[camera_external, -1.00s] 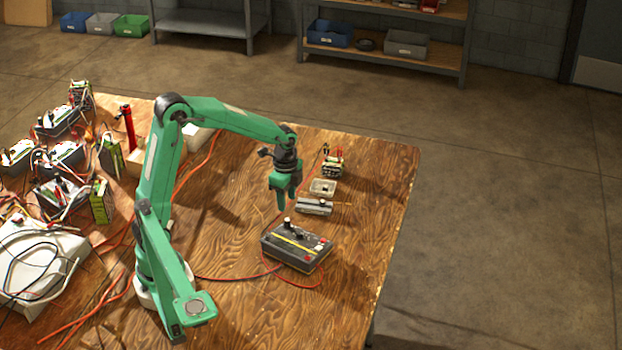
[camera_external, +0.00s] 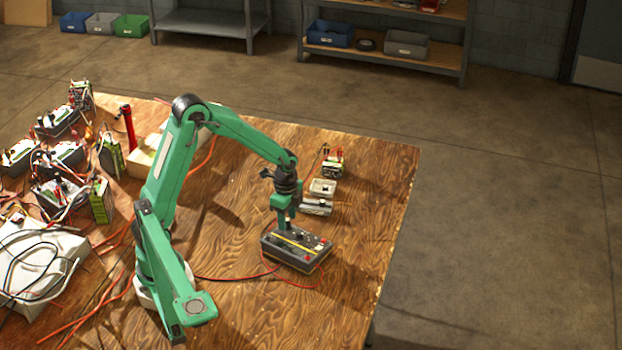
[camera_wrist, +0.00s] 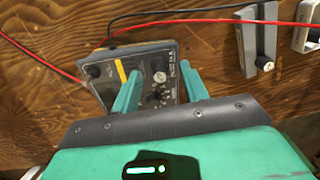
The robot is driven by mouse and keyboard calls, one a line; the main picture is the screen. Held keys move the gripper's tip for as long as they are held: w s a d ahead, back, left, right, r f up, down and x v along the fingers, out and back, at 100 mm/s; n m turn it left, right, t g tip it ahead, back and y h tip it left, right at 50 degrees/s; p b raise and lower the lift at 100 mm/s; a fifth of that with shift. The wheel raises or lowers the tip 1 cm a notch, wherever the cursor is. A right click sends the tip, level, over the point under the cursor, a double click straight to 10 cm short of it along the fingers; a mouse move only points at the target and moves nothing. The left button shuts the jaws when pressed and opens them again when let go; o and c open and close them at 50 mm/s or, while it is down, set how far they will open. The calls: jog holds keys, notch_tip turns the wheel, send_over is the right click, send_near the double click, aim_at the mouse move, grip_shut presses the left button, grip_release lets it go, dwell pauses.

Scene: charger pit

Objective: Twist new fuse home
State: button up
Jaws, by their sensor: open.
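The grey charger box (camera_external: 318,258), with a yellow stripe and red parts on top, lies on the wooden bench. It also shows in the wrist view (camera_wrist: 110,58). My gripper (camera_external: 286,226) is down at the charger's far left end. In the wrist view my gripper (camera_wrist: 158,84) is open, one finger on each side of a round silver slotted cap (camera_wrist: 160,76) and a dark dial (camera_wrist: 156,98). I cannot tell which part is the new fuse, or whether the fingers touch the panel.
A grey block (camera_external: 318,207), a pale tray (camera_external: 323,187) and a small box with red terminals (camera_external: 333,164) stand behind the charger. A red cable (camera_wrist: 180,22) crosses nearby. Batteries and cables crowd the bench's left. The right bench edge is mostly free.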

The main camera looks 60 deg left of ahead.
jog(key=c, duration=0.8)
jog(key=shift+c, duration=0.2)
jog(key=shift+m, duration=0.3)
jog(key=shift+c, duration=0.2)
jog(key=shift+m, duration=0.9)
jog(key=shift+m, duration=1.1)
